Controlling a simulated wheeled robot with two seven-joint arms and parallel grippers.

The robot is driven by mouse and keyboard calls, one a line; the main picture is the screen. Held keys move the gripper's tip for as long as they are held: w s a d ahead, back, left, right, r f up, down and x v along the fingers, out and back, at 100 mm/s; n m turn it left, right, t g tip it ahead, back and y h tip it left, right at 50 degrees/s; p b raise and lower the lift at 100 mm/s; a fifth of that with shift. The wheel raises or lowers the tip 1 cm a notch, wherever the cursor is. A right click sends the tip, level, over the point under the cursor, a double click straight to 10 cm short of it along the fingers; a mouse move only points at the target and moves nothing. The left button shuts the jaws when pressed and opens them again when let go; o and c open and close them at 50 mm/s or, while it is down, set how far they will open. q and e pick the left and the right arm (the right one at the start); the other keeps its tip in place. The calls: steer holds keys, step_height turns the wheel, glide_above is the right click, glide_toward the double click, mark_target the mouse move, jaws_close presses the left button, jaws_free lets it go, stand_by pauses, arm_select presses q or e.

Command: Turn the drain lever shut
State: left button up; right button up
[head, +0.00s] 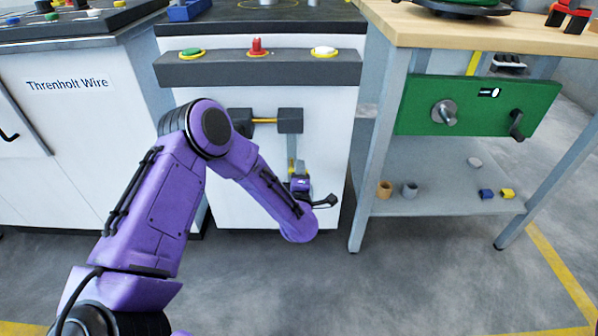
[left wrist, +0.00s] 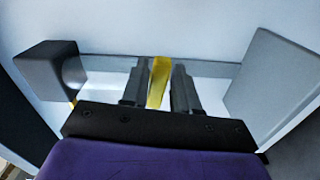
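A grey metal bar (head: 291,146) runs down the white machine front (head: 240,180) from the right one of two dark blocks (head: 290,121). In the left wrist view the bar (left wrist: 105,70) runs across behind a slim yellow piece (left wrist: 159,82), which looks like the lever handle. My left gripper (head: 300,181) is at the lower part of the bar. In the left wrist view its two fingers (left wrist: 160,88) stand on either side of the yellow piece, very close to it. I cannot tell whether they press on it. My right gripper is not in view.
A ledge with green, red and white buttons (head: 257,68) juts out above. A yellow rod (head: 264,121) joins the two dark blocks. To the right, a workbench (head: 490,30) carries a green panel (head: 477,106) with a knob and crank. Small parts lie on its lower shelf (head: 440,200).

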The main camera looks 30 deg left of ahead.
arm_select(q)
steer(key=shift+o, duration=0.4)
steer(key=shift+r, duration=0.1)
steer(key=m, duration=0.2)
steer(key=f+m+b, duration=0.1)
steer(key=m, duration=0.1)
steer(key=shift+a+f+m, duration=0.1)
steer(key=shift+a+m, duration=0.05)
steer(key=shift+m, duration=0.25)
steer(key=s+d+m+g+h+p, duration=0.1)
steer(key=s+m+g+h+p, duration=0.1)
steer(key=s+p, duration=0.5)
steer(key=s+d+r+m+g+h+p, duration=0.1)
steer(key=s+m+g+p, duration=0.3)
steer(key=s, duration=1)
steer(key=s+d+m+g+h+p, duration=0.2)
steer(key=s+m+p, duration=0.4)
steer(key=s+p, duration=0.4)
steer(key=shift+s+d+r+g+h, duration=0.2)
steer(key=shift+s+d+g+h, duration=0.1)
steer(key=shift+s+d+g, duration=0.4)
